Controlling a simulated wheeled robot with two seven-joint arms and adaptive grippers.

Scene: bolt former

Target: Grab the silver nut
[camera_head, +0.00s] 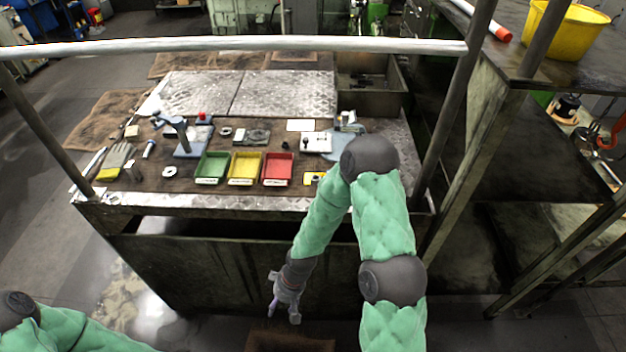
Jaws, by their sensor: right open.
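My right gripper (283,312) hangs low in front of the workbench, below its top, with its fingers apart and nothing seen between them. A small pale ring-shaped piece (169,172) lies on the left part of the bench top, left of the green tray. I cannot tell at this size which one is the silver nut. All are well away from my right gripper. My left arm shows only at the lower left corner; its gripper is outside the view.
Green (211,181), yellow (232,181) and red (265,183) trays stand along the bench's front. A blue-based press (186,152), gloves (115,160) and a white-topped device (316,142) are around them. A metal rail (240,44) and posts frame the bench.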

